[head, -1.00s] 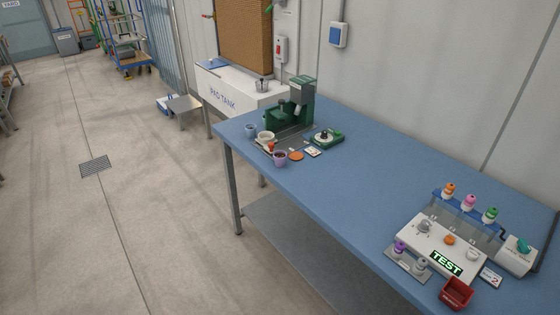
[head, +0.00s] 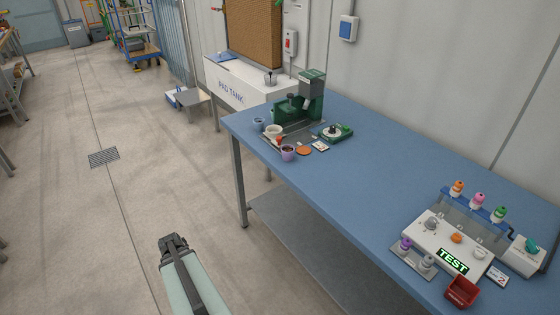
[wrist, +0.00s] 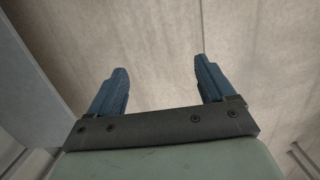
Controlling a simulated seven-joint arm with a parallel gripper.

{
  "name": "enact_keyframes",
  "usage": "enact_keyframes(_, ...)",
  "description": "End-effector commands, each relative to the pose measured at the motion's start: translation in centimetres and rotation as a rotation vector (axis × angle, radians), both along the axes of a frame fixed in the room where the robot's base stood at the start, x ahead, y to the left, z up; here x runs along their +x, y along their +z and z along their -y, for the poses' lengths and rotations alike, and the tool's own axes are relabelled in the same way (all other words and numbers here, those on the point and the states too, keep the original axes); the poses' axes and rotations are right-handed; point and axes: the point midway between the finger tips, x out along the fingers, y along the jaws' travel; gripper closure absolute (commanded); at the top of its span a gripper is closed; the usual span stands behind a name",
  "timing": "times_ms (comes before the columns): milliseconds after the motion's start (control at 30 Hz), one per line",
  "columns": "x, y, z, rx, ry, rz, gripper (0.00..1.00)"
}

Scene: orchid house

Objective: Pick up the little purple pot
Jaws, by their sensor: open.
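The little purple pot (head: 288,153) stands upright near the left front edge of the blue table (head: 380,185) in the head view, with something dark inside it. My gripper (head: 172,241) is at the lower left of the head view, over the floor and off the table, well apart from the pot. In the wrist view my gripper (wrist: 158,88) has its two blue fingers spread, with nothing between them but the floor behind. The pot does not show in the wrist view.
Close around the pot are an orange disc (head: 304,151), a white bowl (head: 273,131), a small blue pot (head: 258,124) and a green machine (head: 299,105). A white TEST station (head: 436,250) and a red bin (head: 462,292) stand at the right. The table's middle is clear.

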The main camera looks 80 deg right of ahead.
Motion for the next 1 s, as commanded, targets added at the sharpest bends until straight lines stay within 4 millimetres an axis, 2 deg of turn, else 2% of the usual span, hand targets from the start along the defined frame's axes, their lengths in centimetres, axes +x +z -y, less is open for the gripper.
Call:
enact_keyframes(33, -0.1, 1.1, 2.3, -0.021, -0.034, 0.019, 0.17)
enact_keyframes(100, -0.6, 2.5, 5.0, -0.048, -0.076, 0.038, 0.17)
enact_keyframes(267, -2.2, 6.1, 11.2, -0.112, -0.169, 0.081, 0.17)
enact_keyframes(467, -5.3, 11.2, 18.4, -0.197, -0.278, 0.122, 0.17)
enact_keyframes(700, -10.6, 18.0, 26.1, -0.301, -0.402, 0.156, 0.17)
enact_keyframes(1000, -18.5, 27.6, 33.6, -0.427, -0.552, 0.177, 0.17)
